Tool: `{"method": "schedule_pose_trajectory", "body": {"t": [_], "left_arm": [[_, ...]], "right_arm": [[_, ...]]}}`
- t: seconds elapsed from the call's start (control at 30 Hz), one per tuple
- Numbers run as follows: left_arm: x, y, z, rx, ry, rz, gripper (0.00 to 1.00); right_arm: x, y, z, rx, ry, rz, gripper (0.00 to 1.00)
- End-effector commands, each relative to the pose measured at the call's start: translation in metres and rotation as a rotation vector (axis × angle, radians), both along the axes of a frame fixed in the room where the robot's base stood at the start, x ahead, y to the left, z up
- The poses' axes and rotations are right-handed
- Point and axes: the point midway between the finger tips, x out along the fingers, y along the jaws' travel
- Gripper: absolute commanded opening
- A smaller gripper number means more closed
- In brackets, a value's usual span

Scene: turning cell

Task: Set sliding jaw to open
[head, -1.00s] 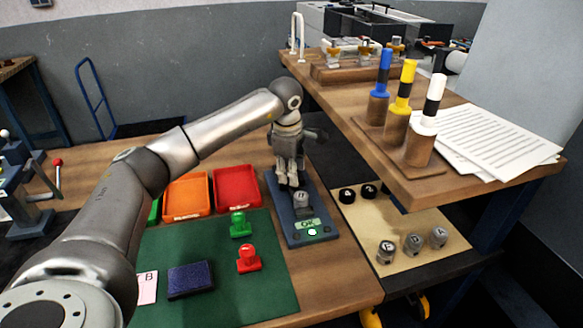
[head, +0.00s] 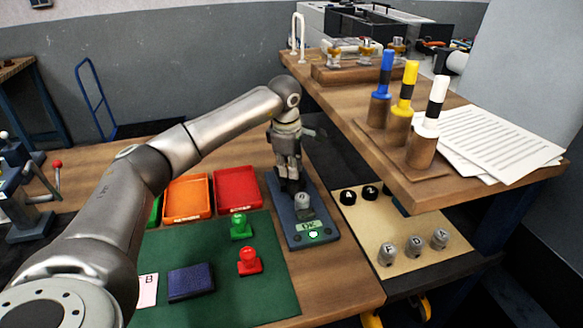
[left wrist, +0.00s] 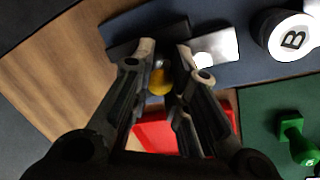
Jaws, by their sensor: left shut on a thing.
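The blue fixture (head: 316,237) lies on the table, with a small display and a lit button at its front. A grey marked cylinder (head: 303,201) stands on it; in the left wrist view its white top shows a B (left wrist: 293,39). My left gripper (head: 291,187) reaches down over the fixture's back end, just behind the cylinder. In the left wrist view its fingers (left wrist: 166,54) are close together around a small brass-yellow knob (left wrist: 160,82). Pale metal jaw plates (left wrist: 218,46) lie beside the fingertips. The fingers partly hide the sliding jaw. My right gripper is not in view.
Orange (head: 187,197) and red (head: 238,190) trays and a green mat (head: 255,292) with stamps lie left of the fixture. A tan board (head: 412,233) with several marked cylinders lies right. The raised wooden shelf (head: 460,190) carries handled tools and papers.

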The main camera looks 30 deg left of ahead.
Motion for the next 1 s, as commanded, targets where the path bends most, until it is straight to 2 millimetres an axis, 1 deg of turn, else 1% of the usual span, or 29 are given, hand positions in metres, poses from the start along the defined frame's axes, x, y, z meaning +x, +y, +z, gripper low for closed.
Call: {"method": "schedule_pose_trajectory", "body": {"t": [0.03, 0.2, 0.33, 0.37, 0.5, 0.53, 0.83, 0.93, 1.0], "left_arm": [[0.004, 0.004, 0.005, 0.002, -0.008, 0.003, 0.00], [0.006, 0.007, 0.004, 0.003, -0.011, 0.004, 0.00], [0.007, 0.008, 0.005, 0.005, -0.013, 0.006, 0.00], [0.007, 0.008, 0.005, 0.005, -0.014, 0.006, 0.19], [0.006, 0.008, 0.005, 0.005, -0.012, 0.005, 0.37], [0.006, 0.008, 0.005, 0.004, -0.011, 0.005, 0.40], [0.005, 0.006, 0.004, 0.002, -0.008, 0.002, 0.40], [0.005, 0.006, 0.010, 0.001, -0.009, 0.002, 0.40], [0.003, 0.005, 0.020, 0.001, -0.010, 0.001, 0.40]], "right_arm": [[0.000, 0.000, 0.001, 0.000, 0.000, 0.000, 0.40], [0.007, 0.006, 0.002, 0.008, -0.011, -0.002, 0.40], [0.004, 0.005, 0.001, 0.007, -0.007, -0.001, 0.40], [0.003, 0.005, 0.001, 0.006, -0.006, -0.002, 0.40], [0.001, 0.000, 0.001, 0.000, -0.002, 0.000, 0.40], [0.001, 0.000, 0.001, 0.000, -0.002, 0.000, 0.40], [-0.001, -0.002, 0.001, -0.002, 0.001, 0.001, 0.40], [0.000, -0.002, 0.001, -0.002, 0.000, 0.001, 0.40], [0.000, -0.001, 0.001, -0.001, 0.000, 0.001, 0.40]]}}
